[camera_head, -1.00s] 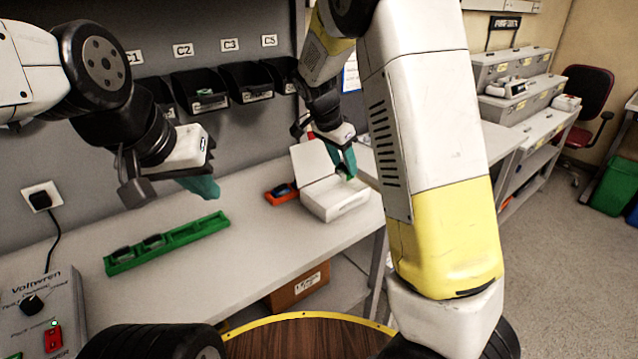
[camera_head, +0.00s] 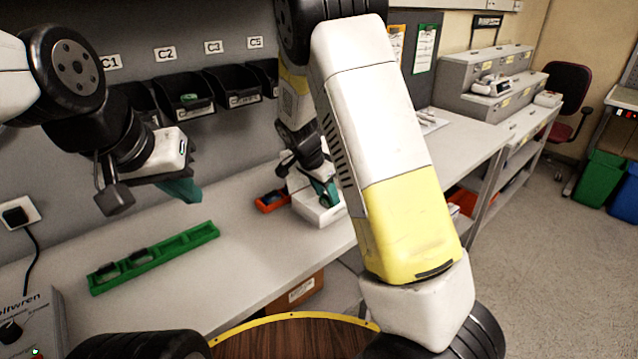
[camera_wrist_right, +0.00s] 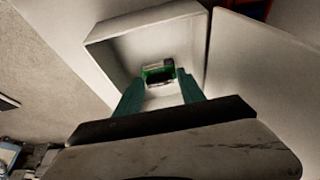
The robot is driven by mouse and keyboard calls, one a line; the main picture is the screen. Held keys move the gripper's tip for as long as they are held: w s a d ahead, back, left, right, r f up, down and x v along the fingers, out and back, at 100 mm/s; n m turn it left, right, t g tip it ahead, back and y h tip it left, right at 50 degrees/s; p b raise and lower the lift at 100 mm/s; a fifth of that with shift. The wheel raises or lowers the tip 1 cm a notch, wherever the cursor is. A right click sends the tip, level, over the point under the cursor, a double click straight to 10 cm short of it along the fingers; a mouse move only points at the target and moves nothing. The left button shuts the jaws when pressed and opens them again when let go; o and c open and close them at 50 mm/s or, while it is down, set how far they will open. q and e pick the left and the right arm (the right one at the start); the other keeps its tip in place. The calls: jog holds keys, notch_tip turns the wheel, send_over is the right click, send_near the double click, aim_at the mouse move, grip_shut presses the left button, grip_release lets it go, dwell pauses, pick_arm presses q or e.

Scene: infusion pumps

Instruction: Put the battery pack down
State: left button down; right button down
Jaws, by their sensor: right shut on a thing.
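My right gripper (camera_head: 329,200) is at the open white box (camera_head: 318,218) on the bench, its teal fingers pointing down into it. In the right wrist view, the right gripper (camera_wrist_right: 158,84) is shut on the battery pack (camera_wrist_right: 158,71), a small piece with green and pale parts, within the walls of the white box (camera_wrist_right: 118,55). Whether the pack touches the box floor is unclear. The pack is hidden by the fingers in the head view. My left gripper (camera_head: 183,192) hangs empty above the bench at left; its teal fingers overlap, so its opening cannot be judged.
A green tray (camera_head: 190,241) with dark packs lies at the bench front left. An orange tray (camera_head: 262,207) with a dark thing sits left of the white box. Black bins (camera_head: 190,92) hang on the back wall. The bench between the trays is clear.

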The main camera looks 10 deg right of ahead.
jog(key=c, duration=0.7)
grip_release()
jog(key=shift+f, duration=0.1)
jog(key=v, duration=1.1)
jog(key=s+d+r+n+t+y, duration=0.1)
jog(key=s+r+n, duration=0.3)
jog(key=s, duration=0.4)
jog(key=s+d+r+n+t+y, duration=0.1)
jog(key=s+d+r+n+y, duration=0.2)
jog(key=s, duration=0.6)
jog(key=s+d+r+n+t+y, duration=0.1)
jog(key=s+r+n, duration=0.3)
jog(key=s, duration=0.4)
jog(key=shift+s+d+r+n+t+y, duration=0.25)
jog(key=shift+d+r+n+t+y, duration=0.05)
jog(key=shift+d+r+y, duration=0.25)
